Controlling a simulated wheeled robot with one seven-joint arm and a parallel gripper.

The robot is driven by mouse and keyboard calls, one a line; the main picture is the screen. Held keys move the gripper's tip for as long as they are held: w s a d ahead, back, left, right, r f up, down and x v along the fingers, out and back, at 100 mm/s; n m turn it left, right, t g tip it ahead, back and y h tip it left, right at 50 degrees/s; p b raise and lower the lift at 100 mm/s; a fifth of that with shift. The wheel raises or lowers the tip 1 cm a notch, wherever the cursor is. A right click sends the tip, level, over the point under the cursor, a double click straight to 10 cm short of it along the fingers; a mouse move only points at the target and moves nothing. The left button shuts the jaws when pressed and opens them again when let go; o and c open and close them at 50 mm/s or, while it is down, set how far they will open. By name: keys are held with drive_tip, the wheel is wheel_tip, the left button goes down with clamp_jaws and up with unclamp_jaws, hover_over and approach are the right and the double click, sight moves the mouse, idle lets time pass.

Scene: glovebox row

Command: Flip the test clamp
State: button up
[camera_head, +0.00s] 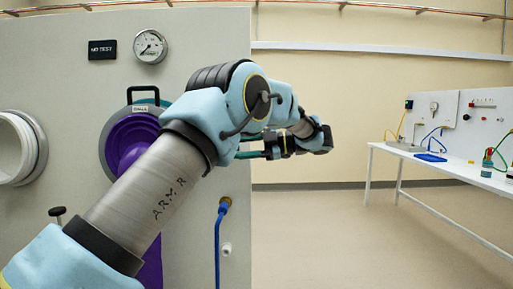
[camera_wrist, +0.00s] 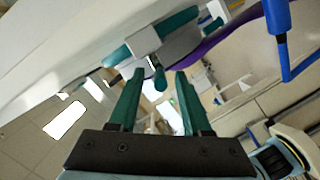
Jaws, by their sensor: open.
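A teal-handled fitting with a grey block, which looks like the test clamp (camera_wrist: 146,42), shows at the top middle of the wrist view, close to the pale panel. It lies just beyond my fingertips; I cannot tell which way it is flipped. In the head view it cannot be made out behind my arm. My gripper (camera_wrist: 157,76) is open, its two teal fingers apart with nothing held between them. In the head view my gripper (camera_head: 245,155) points left toward the panel, partly covered by my arm.
The grey panel carries a gauge (camera_head: 150,46), a "NO TEST" sign (camera_head: 102,49) and a port with a purple glove (camera_head: 132,143). A blue hose (camera_head: 218,245) hangs from a fitting. A white bench (camera_head: 440,170) stands at the right. The floor between is clear.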

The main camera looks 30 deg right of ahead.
drive_tip(key=v, duration=0.9)
drive_tip(key=shift+s, duration=0.1)
idle(0.7)
